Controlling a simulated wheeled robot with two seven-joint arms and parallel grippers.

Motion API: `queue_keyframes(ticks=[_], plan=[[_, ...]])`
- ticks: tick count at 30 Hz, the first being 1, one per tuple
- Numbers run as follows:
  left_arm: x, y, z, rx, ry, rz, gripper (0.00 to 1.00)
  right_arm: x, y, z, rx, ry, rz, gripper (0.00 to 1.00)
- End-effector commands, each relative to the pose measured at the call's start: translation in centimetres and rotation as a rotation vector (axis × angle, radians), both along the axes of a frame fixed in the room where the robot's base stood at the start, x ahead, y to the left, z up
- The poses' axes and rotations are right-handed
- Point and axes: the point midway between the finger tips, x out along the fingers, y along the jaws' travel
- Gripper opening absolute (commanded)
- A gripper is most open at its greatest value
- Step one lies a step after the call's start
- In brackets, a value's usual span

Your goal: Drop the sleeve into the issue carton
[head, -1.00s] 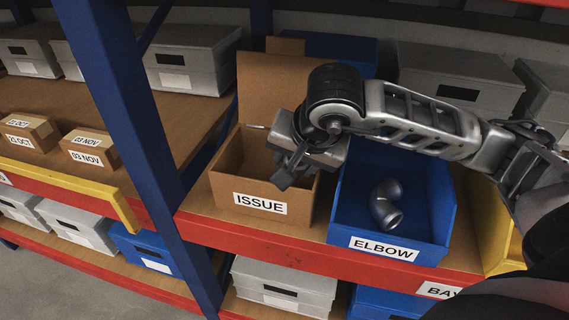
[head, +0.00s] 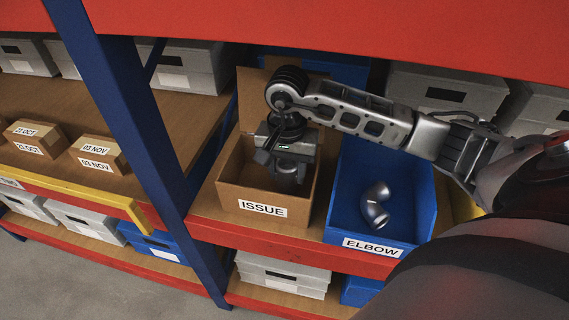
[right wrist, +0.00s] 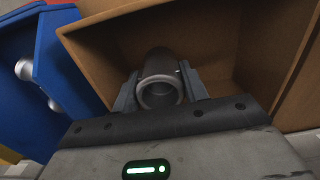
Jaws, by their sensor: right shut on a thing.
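The issue carton (head: 227,190) is an open brown cardboard box labelled ISSUE on the shelf; its raised flap stands at the back. My right gripper (head: 288,182) points down inside the carton's opening. In the right wrist view my right gripper (right wrist: 160,100) is shut on the sleeve (right wrist: 162,78), a short grey metal tube with an open round end. The carton's brown walls (right wrist: 110,45) surround the sleeve there. In the head view the sleeve (head: 287,186) shows only in part below the gripper. I cannot tell how far it is above the carton floor. My left gripper is not in view.
A blue bin (head: 412,215) labelled ELBOW stands right of the carton with a grey pipe elbow (head: 376,204) in it. A blue rack post (head: 135,140) rises left of the carton. Small dated cartons (head: 98,155) sit on the left shelf. A red beam (head: 330,25) crosses overhead.

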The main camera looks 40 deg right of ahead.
Motion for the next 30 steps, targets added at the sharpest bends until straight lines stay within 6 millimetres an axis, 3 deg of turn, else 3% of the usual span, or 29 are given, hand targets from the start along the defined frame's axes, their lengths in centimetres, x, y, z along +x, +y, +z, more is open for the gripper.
queue_keyframes(ticks=[17,21,22,23,24,30], plan=[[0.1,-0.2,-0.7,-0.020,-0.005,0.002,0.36,0.2,0.1,-1.0,0.000,-0.006,0.000,0.09],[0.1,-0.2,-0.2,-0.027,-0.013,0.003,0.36,0.2,0.1,-1.0,0.000,-0.006,0.000,0.09],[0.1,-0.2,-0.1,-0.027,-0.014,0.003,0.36,0.1,0.1,-1.0,0.000,-0.004,0.000,0.52],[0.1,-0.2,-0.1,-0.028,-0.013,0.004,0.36,0.1,0.1,-1.0,0.000,-0.004,0.000,0.60],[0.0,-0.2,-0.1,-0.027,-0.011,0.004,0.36,0.1,0.1,-1.0,0.000,-0.004,0.000,0.65],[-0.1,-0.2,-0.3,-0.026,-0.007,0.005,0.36,0.1,0.1,-1.0,0.000,-0.004,0.000,0.65]])
